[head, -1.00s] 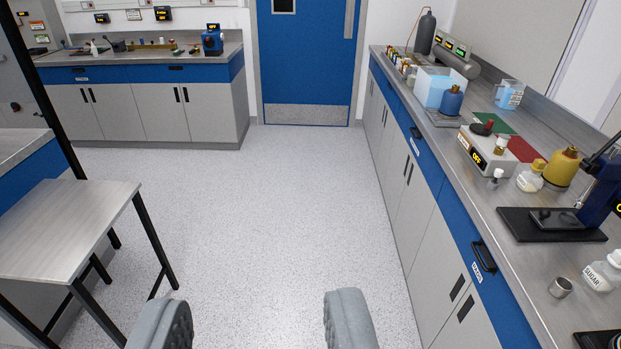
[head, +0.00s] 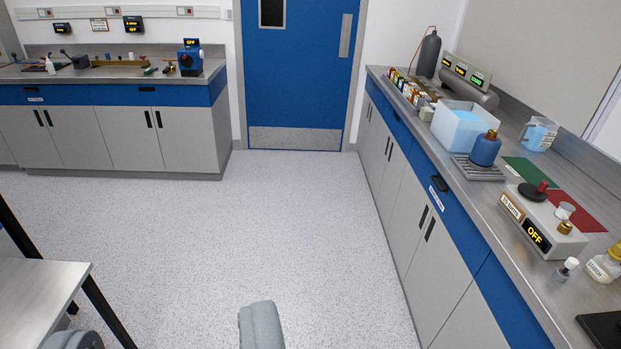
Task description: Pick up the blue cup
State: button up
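I see no thing that is plainly a blue cup. A beaker of blue liquid (head: 538,134) stands on the right bench against the back ledge. A rounded blue container with a brown top (head: 485,150) stands nearer, on a ridged grey plate. My gripper (head: 168,335) shows at the bottom edge with its two grey fingers wide apart and only floor between them. It is far to the left of both blue things and apart from the bench. The left finger is mostly cut off by the frame.
The right bench (head: 462,210) also holds a clear tub of blue liquid (head: 465,125), a burner unit reading OFF (head: 540,225) and small bottles. A metal table (head: 40,300) is at lower left. A blue door (head: 298,70) is ahead. The floor between is clear.

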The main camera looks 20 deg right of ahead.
aim_at(486, 149)
jog(key=z, duration=0.05)
jog(key=i, duration=1.25)
jog(key=z, duration=0.5)
jog(key=i, duration=1.3)
jog(key=z, duration=1.15)
jog(key=i, duration=1.25)
jog(key=z, duration=0.5)
